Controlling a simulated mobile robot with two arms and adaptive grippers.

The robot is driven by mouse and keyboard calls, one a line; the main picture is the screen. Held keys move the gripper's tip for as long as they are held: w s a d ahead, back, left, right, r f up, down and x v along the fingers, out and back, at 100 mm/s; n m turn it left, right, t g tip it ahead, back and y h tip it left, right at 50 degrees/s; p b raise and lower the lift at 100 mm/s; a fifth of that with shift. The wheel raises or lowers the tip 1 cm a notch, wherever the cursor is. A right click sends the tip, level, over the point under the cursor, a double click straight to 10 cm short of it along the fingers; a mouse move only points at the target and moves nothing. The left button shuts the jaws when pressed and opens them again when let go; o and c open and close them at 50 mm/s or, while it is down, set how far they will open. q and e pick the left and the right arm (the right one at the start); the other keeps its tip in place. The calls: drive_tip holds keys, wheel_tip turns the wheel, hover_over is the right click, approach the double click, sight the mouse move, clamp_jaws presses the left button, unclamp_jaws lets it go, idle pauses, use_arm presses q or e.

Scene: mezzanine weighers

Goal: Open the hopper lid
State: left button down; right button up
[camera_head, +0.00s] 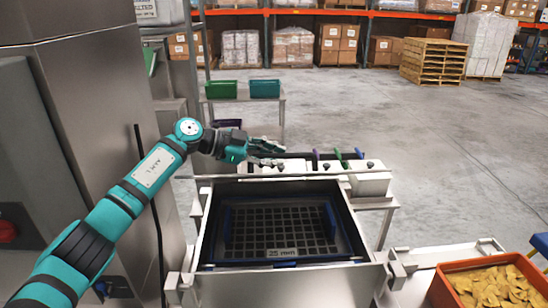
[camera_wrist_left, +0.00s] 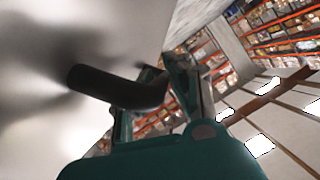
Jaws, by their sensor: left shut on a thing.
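The hopper (camera_head: 290,287) stands open-topped in the middle of the head view. My left gripper (camera_head: 268,151) is just beyond that strip. In the left wrist view my left gripper (camera_wrist_left: 160,100) is shut on a black bar handle (camera_wrist_left: 100,87), which sticks out from a smooth pale metal face (camera_wrist_left: 60,35). My right gripper is not in view.
A tall steel cabinet (camera_head: 100,90) stands close on the left. An orange bin of yellow chips (camera_head: 436,292) is at lower right. Open concrete floor lies to the right.

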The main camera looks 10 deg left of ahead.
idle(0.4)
use_arm(q)
drive_tip(key=c, duration=1.3)
unclamp_jaws()
drive_tip(key=shift+a+r, duration=0.1)
drive_tip(key=v, duration=1.1)
drive_tip(key=shift+a+r, duration=0.15)
drive_tip(key=shift+a, duration=0.2)
drive_tip(key=shift+c, duration=0.4)
